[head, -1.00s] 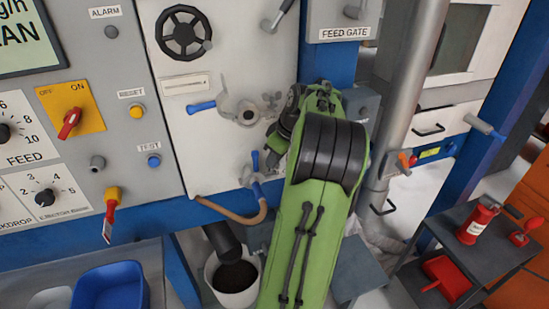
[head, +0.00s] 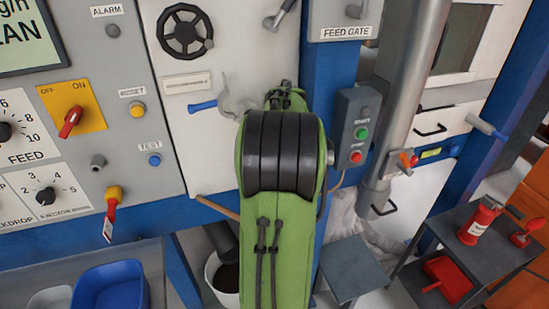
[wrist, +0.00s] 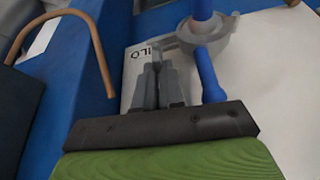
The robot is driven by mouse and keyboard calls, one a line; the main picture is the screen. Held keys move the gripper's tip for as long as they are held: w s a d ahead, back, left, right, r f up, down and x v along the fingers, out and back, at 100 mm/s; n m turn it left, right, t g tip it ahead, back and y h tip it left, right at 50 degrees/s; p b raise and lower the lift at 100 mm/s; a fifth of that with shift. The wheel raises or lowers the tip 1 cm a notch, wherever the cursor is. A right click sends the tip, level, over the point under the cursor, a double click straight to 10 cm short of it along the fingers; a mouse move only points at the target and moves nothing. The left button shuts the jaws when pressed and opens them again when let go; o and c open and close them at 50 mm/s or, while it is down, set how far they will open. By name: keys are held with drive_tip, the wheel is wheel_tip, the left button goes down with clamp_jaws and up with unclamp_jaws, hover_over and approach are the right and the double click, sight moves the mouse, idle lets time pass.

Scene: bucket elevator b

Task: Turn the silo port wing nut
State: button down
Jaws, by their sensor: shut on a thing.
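My gripper (wrist: 158,88) is in the wrist view, its two grey fingers close together at the panel. The fingers are shut on the wing nut, which is mostly hidden between the tips. Beside them is a round grey port fitting (wrist: 216,45). A blue lever (wrist: 209,76) stands by the fingers, and another blue part (wrist: 202,10) sits at the top. An upside-down label reading "ILO" (wrist: 136,56) is just left of the fingertips. In the head view my green arm hides the gripper and wing nut.
In the head view a black handwheel (head: 186,32) and a blue-handled lever (head: 203,106) are on the white panel. A start/stop box (head: 358,132) is right of my arm. A brown hose (wrist: 98,50) and blue post (wrist: 80,85) are close to the gripper.

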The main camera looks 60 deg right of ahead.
drive_tip(key=shift+m, duration=0.5)
drive_tip(key=c, duration=1.2)
unclamp_jaws()
drive_tip(key=shift+c, duration=0.2)
drive_tip(key=p+v, duration=0.3)
drive_tip(key=v, duration=1.2)
drive_tip(key=shift+a+r+p, duration=0.35)
drive_tip(key=shift+a+p, duration=0.05)
drive_tip(key=shift+w, duration=0.2)
